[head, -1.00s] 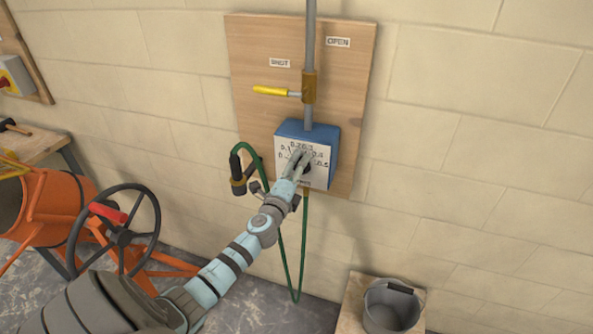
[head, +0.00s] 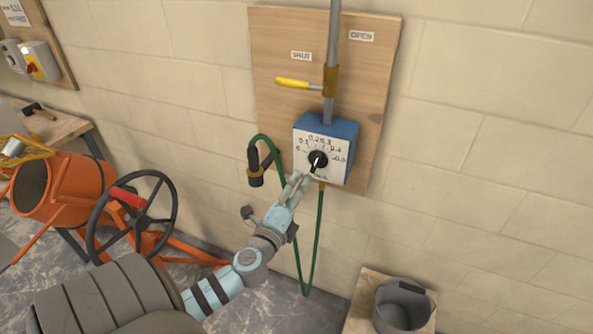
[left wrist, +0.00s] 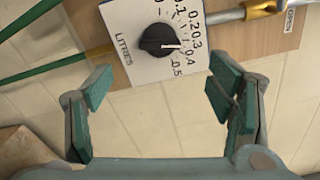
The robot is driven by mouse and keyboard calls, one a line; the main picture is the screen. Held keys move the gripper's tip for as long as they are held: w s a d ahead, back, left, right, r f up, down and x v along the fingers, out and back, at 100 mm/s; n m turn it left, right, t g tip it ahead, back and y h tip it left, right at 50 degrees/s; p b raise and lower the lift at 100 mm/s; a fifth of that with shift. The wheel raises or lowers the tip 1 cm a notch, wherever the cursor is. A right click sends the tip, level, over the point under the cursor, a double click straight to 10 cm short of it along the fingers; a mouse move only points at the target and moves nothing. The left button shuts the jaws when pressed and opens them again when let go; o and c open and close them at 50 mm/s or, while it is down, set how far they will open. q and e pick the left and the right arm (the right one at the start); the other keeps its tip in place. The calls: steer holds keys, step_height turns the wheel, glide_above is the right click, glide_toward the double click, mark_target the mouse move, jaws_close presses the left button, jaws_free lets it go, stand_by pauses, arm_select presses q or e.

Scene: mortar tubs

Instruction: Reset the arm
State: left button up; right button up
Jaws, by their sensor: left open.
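My left gripper (head: 296,186) is open and empty, just below and left of the dial box, apart from its black knob. In the left wrist view its two green-padded fingers (left wrist: 160,88) are spread wide. The blue dosing box (head: 326,130) has a white face with numbers from 0 to 0.5 and a black knob (head: 318,160). In the left wrist view the knob (left wrist: 157,40) lies beyond the fingertips, its white mark pointing to the 0.3–0.4 side. My right gripper is in neither view.
A yellow-handled valve (head: 295,83) sits on the pipe above the box, its handle toward SHUT. A green hose (head: 320,235) hangs beside my arm. An orange mixer (head: 60,187) with a handwheel (head: 133,217) stands left; a grey bucket (head: 402,307) is lower right.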

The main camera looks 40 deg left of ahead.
arm_select(q)
steer(key=shift+w+f, duration=0.1)
stand_by(0.3)
steer(key=s+a+f+n+g+h, duration=0.1)
steer(key=s+f+n+g, duration=0.2)
steer(key=f, duration=0.7)
steer(key=s+a+f+n+g, duration=0.1)
steer(key=s+f+n+g, duration=0.15)
steer(key=f, duration=0.75)
steer(key=s+d+f+n+g+h, duration=0.1)
steer(key=s+f+n+g, duration=0.15)
steer(key=s+f, duration=0.4)
steer(key=s+f+n+g, duration=0.2)
steer(key=s+f+n, duration=0.15)
steer(key=f, duration=0.55)
steer(key=s+d+f+n+g+h, duration=0.1)
steer(key=s+d+f, duration=0.3)
steer(key=s, duration=0.4)
steer(key=s+d+f+n+g+h+b, duration=0.1)
steer(key=s+d+f+n+g, duration=0.1)
steer(key=s, duration=0.5)
steer(key=s+d+f+n+g+h+b, duration=0.1)
steer(key=s+d+f+n+g, duration=0.1)
steer(key=s+d+f, duration=0.5)
steer(key=shift+s+f+g, duration=0.15)
steer(key=shift+s+g, duration=0.25)
steer(key=shift+s, duration=0.45)
